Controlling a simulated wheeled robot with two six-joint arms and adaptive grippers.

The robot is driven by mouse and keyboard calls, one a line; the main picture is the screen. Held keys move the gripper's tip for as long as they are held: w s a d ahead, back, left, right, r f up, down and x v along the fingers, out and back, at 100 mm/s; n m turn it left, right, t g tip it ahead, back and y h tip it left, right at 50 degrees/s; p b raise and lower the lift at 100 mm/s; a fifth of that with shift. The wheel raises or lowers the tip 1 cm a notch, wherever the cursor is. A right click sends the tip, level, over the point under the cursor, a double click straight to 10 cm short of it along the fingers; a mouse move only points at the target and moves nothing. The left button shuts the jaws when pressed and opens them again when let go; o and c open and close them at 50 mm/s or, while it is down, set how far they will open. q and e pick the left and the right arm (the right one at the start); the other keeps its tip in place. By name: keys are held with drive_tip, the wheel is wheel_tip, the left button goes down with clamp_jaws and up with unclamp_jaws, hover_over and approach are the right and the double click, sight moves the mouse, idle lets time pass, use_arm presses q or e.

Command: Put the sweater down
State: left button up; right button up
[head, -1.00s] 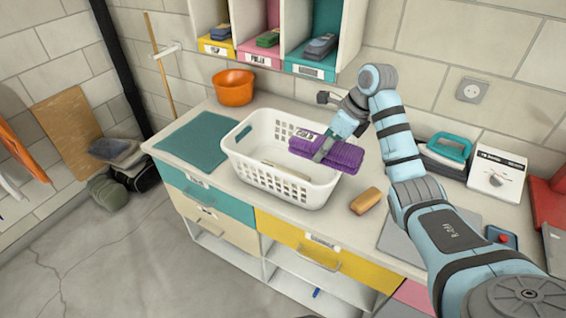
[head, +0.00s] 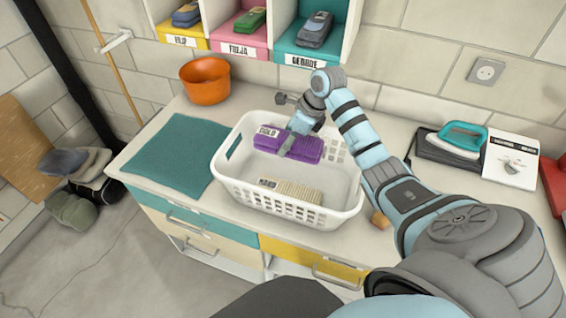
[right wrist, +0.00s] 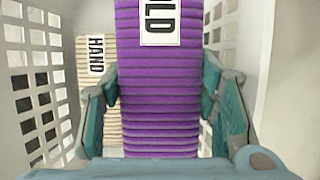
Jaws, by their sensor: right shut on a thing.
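A folded purple knitted sweater (head: 298,148) with a white label reading COLD is in my right gripper (head: 300,147). It is inside the white laundry basket (head: 232,188), toward its back. In the right wrist view the purple sweater (right wrist: 160,95) fills the space between the two fingers of my right gripper (right wrist: 160,105), and the basket's slotted walls stand on both sides. A cream folded garment (head: 298,190) labelled HAND lies in the front of the basket; it also shows left of the sweater in the right wrist view (right wrist: 98,85). I cannot tell whether the sweater touches the basket floor. My left gripper is not in view.
A teal mat (head: 175,152) lies left of the basket, with an orange pot (head: 205,85) behind it. A teal iron (head: 460,138) and a white box (head: 510,160) stand at right. Labelled cubbies (head: 310,55) hang above. A tan block (head: 379,219) sits beside the basket.

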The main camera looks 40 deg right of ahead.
approach(284, 171)
drive_tip(key=shift+w+a+f+b, duration=0.3)
drive_tip(key=shift+a+f+b, duration=0.1)
drive_tip(key=shift+a+f, duration=0.2)
drive_tip(key=x, duration=0.3)
drive_tip(key=b+x, duration=0.1)
drive_tip(key=x, duration=0.1)
drive_tip(key=shift+w+d+f, duration=0.2)
drive_tip(key=shift+w+d, duration=0.15)
drive_tip(key=shift+c, duration=0.7)
drive_tip(key=shift+s+r, duration=0.1)
drive_tip(key=shift+s, duration=0.05)
drive_tip(key=shift+s+r, duration=0.15)
drive_tip(key=shift+s, duration=0.3)
drive_tip(key=o, duration=1.4)
drive_tip(key=shift+d, duration=0.1)
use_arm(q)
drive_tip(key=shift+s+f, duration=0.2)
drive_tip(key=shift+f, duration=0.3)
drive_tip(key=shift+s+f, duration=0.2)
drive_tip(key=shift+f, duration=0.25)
use_arm(e)
drive_tip(key=shift+w, duration=0.25)
